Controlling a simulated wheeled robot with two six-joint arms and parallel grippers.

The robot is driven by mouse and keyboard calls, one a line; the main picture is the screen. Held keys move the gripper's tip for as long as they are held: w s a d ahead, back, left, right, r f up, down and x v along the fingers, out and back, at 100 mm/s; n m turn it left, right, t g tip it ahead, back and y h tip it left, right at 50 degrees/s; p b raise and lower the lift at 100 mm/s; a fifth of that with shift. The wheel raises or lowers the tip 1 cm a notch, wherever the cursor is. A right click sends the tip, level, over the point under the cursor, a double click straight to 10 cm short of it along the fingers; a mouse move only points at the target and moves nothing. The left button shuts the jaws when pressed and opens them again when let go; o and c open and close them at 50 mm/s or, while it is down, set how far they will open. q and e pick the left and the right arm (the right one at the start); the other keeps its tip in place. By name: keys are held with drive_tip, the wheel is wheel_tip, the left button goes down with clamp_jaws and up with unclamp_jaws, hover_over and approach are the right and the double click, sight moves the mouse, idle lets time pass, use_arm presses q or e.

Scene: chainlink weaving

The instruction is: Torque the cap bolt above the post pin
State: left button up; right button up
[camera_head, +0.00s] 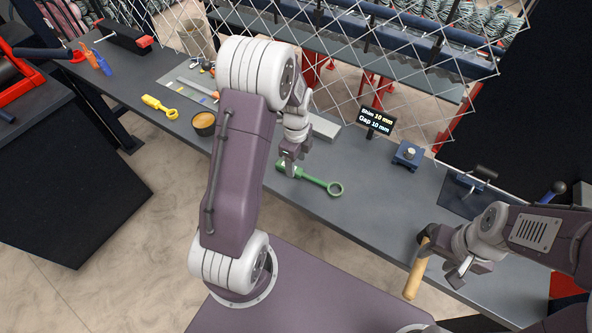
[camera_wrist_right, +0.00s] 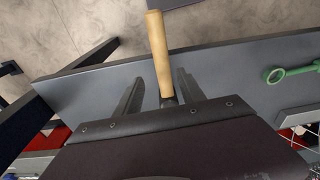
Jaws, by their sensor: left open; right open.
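A green ring-ended wrench (camera_head: 322,184) lies on the grey bench; it also shows at the right of the right wrist view (camera_wrist_right: 290,73). My left gripper (camera_head: 291,166) is open at its handle end, and I cannot tell whether it touches it. A small blue block (camera_head: 408,154) with a metal bolt-like piece on top stands on the bench; I cannot make out a separate post pin. My right gripper (camera_head: 440,262) is open. A tool's wooden handle (camera_head: 415,276) lies between its fingers, with gaps on both sides in the right wrist view (camera_wrist_right: 157,45).
Chain-link mesh (camera_head: 350,60) hangs behind the bench. A yellow ring-ended tool (camera_head: 158,106) and a round cup (camera_head: 204,124) lie left. A dark plate with a clamp (camera_head: 470,190) sits right.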

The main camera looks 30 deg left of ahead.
sight(296, 169)
use_arm(q)
wheel_tip(296, 169, down, 3)
drive_tip(key=shift+a+r, duration=0.15)
use_arm(e)
drive_tip(key=shift+a+r, duration=0.1)
drive_tip(key=shift+r, duration=0.2)
use_arm(q)
drive_tip(key=shift+w+f, duration=0.2)
drive_tip(key=shift+f, duration=0.05)
use_arm(e)
drive_tip(key=shift+w+f, duration=0.1)
use_arm(q)
drive_tip(key=shift+s, duration=0.1)
clamp_jaws()
drive_tip(key=shift+r, duration=0.1)
